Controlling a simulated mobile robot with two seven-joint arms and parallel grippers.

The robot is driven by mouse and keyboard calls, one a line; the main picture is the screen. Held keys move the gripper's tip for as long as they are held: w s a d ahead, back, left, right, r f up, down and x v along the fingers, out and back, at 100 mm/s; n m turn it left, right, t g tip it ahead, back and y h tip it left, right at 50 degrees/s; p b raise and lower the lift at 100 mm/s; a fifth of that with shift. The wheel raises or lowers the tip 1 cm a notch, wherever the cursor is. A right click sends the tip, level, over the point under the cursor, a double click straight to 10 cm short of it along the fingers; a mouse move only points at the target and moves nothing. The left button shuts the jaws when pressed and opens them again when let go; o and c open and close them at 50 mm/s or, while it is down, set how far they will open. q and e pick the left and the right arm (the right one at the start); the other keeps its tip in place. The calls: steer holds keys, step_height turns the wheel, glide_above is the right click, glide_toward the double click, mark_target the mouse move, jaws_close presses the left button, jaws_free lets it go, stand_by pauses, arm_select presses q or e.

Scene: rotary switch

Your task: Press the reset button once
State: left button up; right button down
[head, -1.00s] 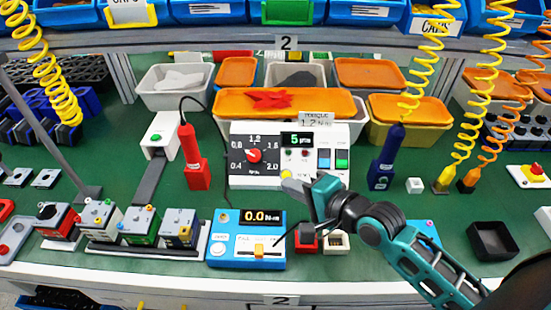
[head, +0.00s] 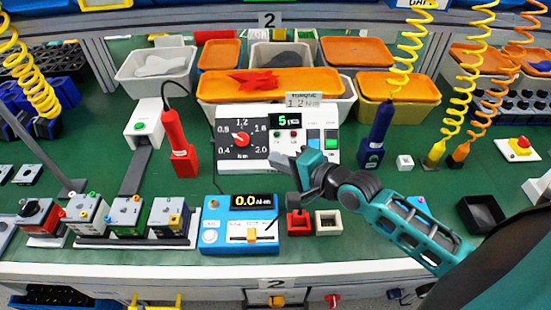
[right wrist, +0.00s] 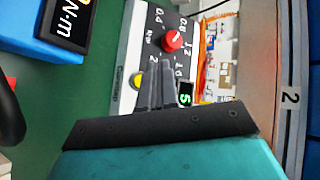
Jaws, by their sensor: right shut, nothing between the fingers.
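The white torque panel (head: 228,160) stands at the middle back, with a red dial (head: 241,139), a small display (head: 283,120), small buttons under it, and blue and green switches at its right. A yellow button (right wrist: 137,80) on the panel shows in the right wrist view; my gripper hides it in the head view. No readable label shows which button is reset. My right gripper (head: 275,159) is shut and empty, its tips over the panel's lower front. In the right wrist view its tips (right wrist: 166,65) lie beside the yellow button; contact cannot be told. My left gripper is out of view.
A blue torque meter (head: 218,216) reading 0.0 stands in front. A red screwdriver (head: 178,145) and a blue one (head: 376,135) flank the panel. Small red and white holders (head: 328,222) sit below my gripper. Bins stand behind.

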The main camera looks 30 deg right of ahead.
steer(key=w+f+b, duration=0.1)
steer(key=w+d+f, duration=0.1)
steer(key=shift+f+b, duration=0.4)
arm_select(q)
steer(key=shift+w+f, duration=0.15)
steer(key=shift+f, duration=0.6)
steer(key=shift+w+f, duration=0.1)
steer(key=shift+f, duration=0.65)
arm_select(e)
steer(key=shift+w+d+f, duration=0.15)
steer(key=shift+w+f, duration=0.05)
steer(key=shift+w, duration=0.2)
arm_select(q)
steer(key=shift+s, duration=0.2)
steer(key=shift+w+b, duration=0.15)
steer(key=shift+b, duration=0.15)
arm_select(e)
steer(key=shift+w+d+f, duration=0.15)
steer(key=shift+w+f, duration=0.1)
steer(key=shift+f, duration=0.05)
